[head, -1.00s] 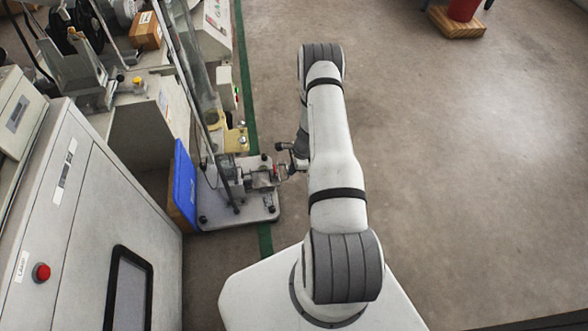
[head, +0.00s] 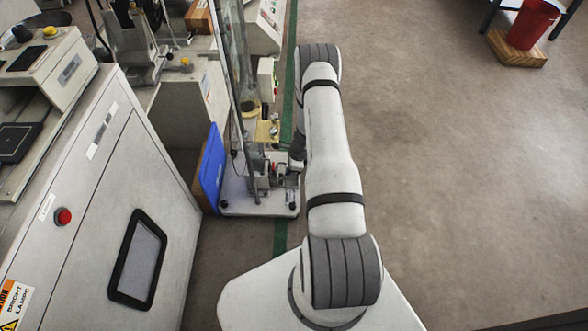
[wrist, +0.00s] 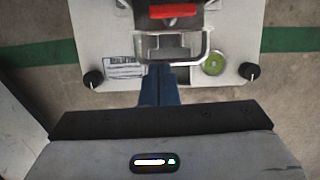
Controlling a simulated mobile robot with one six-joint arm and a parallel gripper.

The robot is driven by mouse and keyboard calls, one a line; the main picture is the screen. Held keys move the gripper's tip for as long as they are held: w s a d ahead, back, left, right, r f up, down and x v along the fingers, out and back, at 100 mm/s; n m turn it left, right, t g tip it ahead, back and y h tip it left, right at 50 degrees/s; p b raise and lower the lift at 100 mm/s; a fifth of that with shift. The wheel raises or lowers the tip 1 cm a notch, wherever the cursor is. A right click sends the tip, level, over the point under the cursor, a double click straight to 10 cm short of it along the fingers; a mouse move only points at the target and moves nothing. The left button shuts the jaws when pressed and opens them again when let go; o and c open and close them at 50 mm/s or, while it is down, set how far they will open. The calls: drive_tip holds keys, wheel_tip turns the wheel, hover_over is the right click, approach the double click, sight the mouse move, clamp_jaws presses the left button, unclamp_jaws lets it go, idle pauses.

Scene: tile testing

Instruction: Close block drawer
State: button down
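The tile testing machine stands on a white base plate (head: 262,207) beside my arm in the head view. The wrist view also shows the plate (wrist: 100,50), with a metal block part (wrist: 165,42) and a silver loop-shaped handle (wrist: 206,45) at its middle. I take this part for the block drawer; how far out it stands I cannot tell. My gripper (wrist: 159,70) shows as narrow blue fingers side by side, shut, just in front of the handle. Whether they touch it is not clear. In the head view my gripper is hidden behind my arm and the machine.
A grey cabinet (head: 100,210) with a red button (head: 63,216) stands at the left. A blue panel (head: 213,168) leans beside the plate. Black knobs (wrist: 93,78) sit at the plate's corners. A red bucket (head: 535,24) is far right; the floor between is open.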

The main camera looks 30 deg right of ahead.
drive_tip(key=shift+s+a+f, duration=0.1)
drive_tip(key=shift+s, duration=0.05)
drive_tip(key=s+d+r+p, duration=0.3)
drive_tip(key=d+r+p, duration=0.25)
drive_tip(key=r, duration=0.55)
drive_tip(key=a+r+n+p, duration=0.4)
drive_tip(key=r, duration=1.1)
drive_tip(key=a+r+n+p, duration=0.4)
drive_tip(key=r+p, duration=0.1)
drive_tip(key=r, duration=0.9)
drive_tip(key=a+r+n+p, duration=0.3)
drive_tip(key=a+r+p, duration=0.1)
drive_tip(key=r, duration=1.1)
drive_tip(key=s+a+r+n+h+p, duration=0.1)
drive_tip(key=s+a+r+n+p, duration=0.2)
drive_tip(key=s+r, duration=0.4)
drive_tip(key=s+a+r+n+h+p, duration=0.1)
drive_tip(key=s+r+n+p, duration=0.4)
drive_tip(key=r, duration=0.8)
drive_tip(key=s+a+r+n+t+h+p, duration=0.1)
drive_tip(key=s+a+r+n+p, duration=0.3)
drive_tip(key=s+r, duration=0.5)
drive_tip(key=shift+s+a+r+n+p, duration=0.35)
drive_tip(key=shift+r+p, duration=0.55)
drive_tip(key=shift+p, duration=0.25)
